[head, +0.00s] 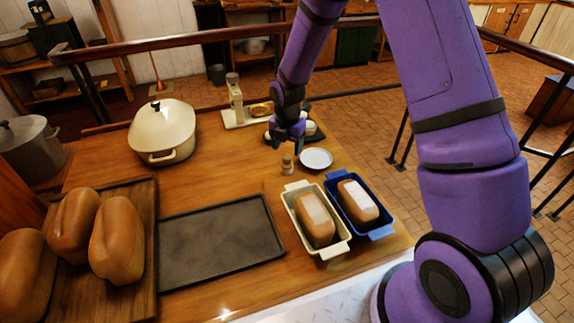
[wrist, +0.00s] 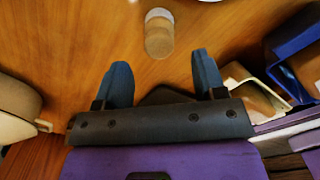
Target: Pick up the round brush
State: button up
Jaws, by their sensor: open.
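A small upright round item, which looks like the round brush (head: 287,162), stands on the wooden counter, left of a small white plate (head: 316,158). In the wrist view the brush (wrist: 159,38) shows a pale top and a tan-brown body. It stands beyond my fingertips, roughly centred between them. My gripper (head: 287,143) is just above and behind it in the head view. In the wrist view my gripper (wrist: 160,62) has its two dark blue fingers wide apart with nothing between them. The brush seems not to be touched.
A cream loaf pan (head: 335,245) and a blue loaf pan (head: 382,232) with loaves stand to the right. A dark tray (head: 220,240) lies in front.

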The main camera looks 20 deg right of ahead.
aim_at(287, 156)
jog(key=shift+f, duration=2.7)
jog(key=shift+c, duration=0.4)
jog(key=c, duration=1)
jog(key=shift+w+r, duration=0.1)
notch_tip(287, 156, up, 10)
jog(key=shift+f, duration=0.1)
